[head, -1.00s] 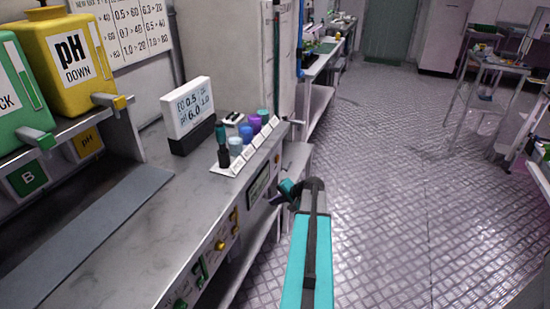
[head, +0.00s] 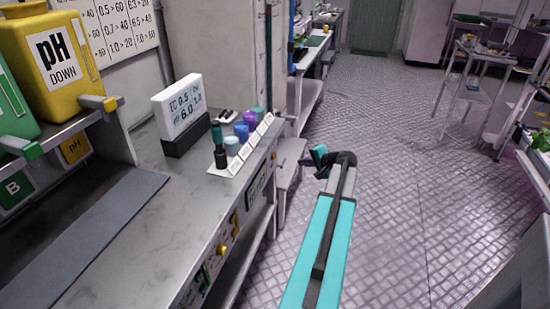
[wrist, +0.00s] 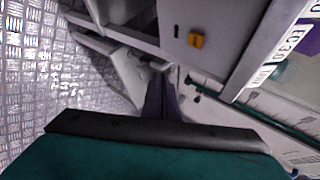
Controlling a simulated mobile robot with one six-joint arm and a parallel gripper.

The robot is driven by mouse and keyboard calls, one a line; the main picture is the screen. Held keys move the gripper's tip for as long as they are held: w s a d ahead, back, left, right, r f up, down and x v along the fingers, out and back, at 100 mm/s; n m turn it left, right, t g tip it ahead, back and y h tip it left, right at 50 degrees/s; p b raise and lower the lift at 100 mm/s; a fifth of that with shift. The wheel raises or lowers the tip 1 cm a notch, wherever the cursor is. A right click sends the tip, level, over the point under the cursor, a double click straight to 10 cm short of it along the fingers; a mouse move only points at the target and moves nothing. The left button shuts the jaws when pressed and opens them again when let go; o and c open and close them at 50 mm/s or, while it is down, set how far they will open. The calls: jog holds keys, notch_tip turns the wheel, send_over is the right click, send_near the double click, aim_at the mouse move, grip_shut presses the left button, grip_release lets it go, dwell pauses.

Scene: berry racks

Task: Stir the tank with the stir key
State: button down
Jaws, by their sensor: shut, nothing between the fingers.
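My gripper (head: 308,162) is at the end of my teal arm, in the air just right of the bench's front edge. In the wrist view its dark fingers (wrist: 162,95) are together with nothing between them. A yellow knob (head: 222,251) and a yellow upright piece (head: 235,222) are on the bench's front panel, apart from my gripper. I cannot tell which part is the stir key. No tank is clearly recognisable.
The grey bench (head: 118,240) runs along the left. On it stand a small display sign (head: 178,108) and a row of coloured caps (head: 242,132). A yellow pH DOWN container (head: 90,75) sits on a shelf. Open metal floor (head: 400,200) lies to the right, with a trolley (head: 480,75) beyond.

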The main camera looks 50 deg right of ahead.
aim_at(273, 157)
jog(key=shift+w, duration=0.15)
jog(key=w+a+p, duration=0.1)
jog(key=w+a, duration=0.1)
jog(key=w, duration=0.6)
jog(key=shift+a, duration=0.3)
jog(key=shift+w, duration=0.15)
dwell(2.0)
jog(key=shift+w+a, duration=0.15)
jog(key=shift+w, duration=0.1)
jog(key=shift+w+a, duration=0.15)
jog(key=shift+w, duration=0.3)
dwell(1.2)
jog(key=shift+s, duration=0.1)
jog(key=shift+s+d+b, duration=0.25)
jog(key=shift+s+b, duration=0.2)
jog(key=shift+s, duration=0.3)
jog(key=shift+s, duration=0.1)
dwell(0.3)
